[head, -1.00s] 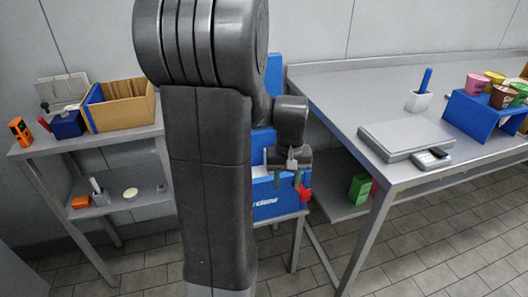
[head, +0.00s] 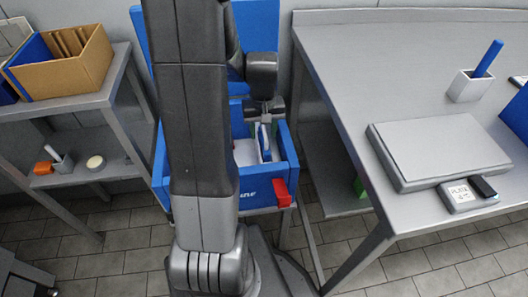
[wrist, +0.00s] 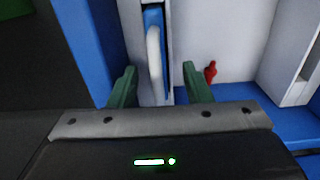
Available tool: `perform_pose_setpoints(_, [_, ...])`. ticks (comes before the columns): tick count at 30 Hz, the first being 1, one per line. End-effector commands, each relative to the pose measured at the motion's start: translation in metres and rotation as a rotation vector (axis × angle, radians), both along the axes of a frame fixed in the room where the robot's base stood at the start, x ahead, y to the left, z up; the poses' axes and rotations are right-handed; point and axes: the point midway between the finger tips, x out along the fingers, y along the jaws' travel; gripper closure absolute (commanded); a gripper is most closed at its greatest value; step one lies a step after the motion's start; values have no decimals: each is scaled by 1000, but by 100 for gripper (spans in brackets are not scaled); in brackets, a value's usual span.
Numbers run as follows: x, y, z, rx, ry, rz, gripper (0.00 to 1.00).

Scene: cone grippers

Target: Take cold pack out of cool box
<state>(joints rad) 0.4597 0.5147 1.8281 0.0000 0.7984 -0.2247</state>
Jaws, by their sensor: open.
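The cool box (head: 283,155) is blue with its lid raised and a red latch (head: 282,193) on its front; my arm hides part of it. A cold pack (head: 264,142), blue with a white edge, stands upright inside. In the wrist view the cold pack (wrist: 154,55) shows as a narrow slab between the two green fingers. My gripper (wrist: 160,88) is open, with one finger on each side of the pack and gaps visible. In the head view my gripper (head: 264,108) is above the box opening and its fingertips are hard to see.
A steel table (head: 350,60) with a flat scale (head: 440,150) and a white pen cup (head: 468,86) stands close on the right. A shelf unit (head: 85,100) with a cardboard box (head: 65,75) stands on the left. White contents (head: 245,152) lie beside the pack.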

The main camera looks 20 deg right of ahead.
Motion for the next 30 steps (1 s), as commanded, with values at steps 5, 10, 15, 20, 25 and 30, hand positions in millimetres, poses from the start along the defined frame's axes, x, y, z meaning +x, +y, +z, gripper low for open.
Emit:
perform_pose_setpoints(5, [-1,-2,-28,2,3,0,55])
perform_pose_setpoints(10, [-1,-2,-34,0,1,0,55])
perform_pose_setpoints(15, [0,-2,-34,0,1,-1,57])
perform_pose_setpoints(20, [0,-2,-33,0,1,-1,89])
perform_pose_setpoints(25, [0,-2,-33,0,0,-1,100])
perform_pose_setpoints(30, [0,-3,-33,0,0,-1,100])
